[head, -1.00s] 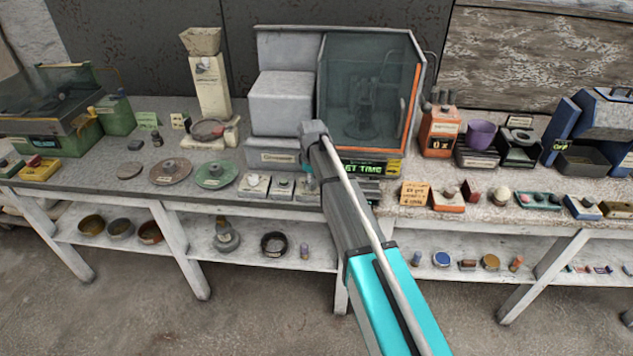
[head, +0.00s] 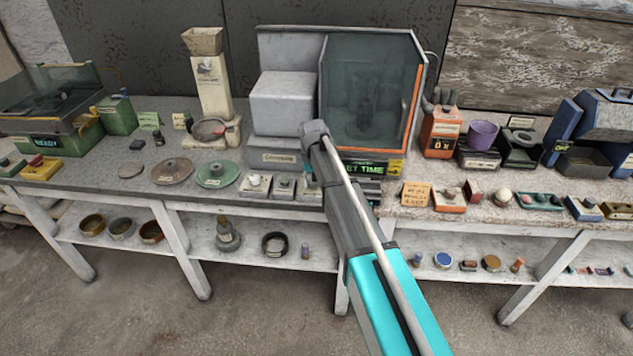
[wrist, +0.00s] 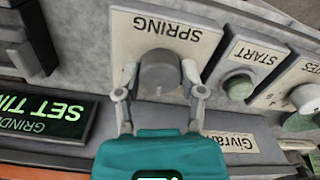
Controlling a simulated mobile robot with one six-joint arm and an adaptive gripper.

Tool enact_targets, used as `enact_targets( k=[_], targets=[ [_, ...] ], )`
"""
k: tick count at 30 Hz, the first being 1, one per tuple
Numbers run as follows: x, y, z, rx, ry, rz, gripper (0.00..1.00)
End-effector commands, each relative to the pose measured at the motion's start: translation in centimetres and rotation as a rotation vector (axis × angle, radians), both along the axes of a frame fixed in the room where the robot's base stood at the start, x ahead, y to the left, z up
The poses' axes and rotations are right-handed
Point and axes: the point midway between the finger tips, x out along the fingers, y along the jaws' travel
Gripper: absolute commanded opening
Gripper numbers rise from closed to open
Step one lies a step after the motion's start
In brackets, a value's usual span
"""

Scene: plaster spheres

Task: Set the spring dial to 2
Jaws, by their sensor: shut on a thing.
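The spring dial is a round grey knob (wrist: 160,72) on a cream plate (wrist: 120,40) labelled SPRING, seen upside down in the wrist view. My gripper (wrist: 160,88) has one finger on each side of the knob and is shut on it. I cannot read any numbers around the dial, so its setting does not show.
A green START button (wrist: 238,86) and another dial (wrist: 303,98) sit right of the knob in the wrist view. A green SET TIME display (wrist: 45,115) is at left. Discs, including a green one (head: 217,175), lie on the bench left of the machine.

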Motion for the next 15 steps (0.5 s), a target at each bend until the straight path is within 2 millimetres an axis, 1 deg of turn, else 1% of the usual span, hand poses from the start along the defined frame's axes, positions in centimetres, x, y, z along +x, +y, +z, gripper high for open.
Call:
enact_targets(
  k=[1, 6, 15],
  targets=[
    [0.39, 0.28, 0.03, 0.006, -0.008, -0.026, 0.04],
    [0.42, 0.24, 0.03, 0.006, -0.007, -0.101, 0.04],
    [0.45, 0.15, 0.03, 0.004, -0.007, -0.143, 0.04]
  ],
)
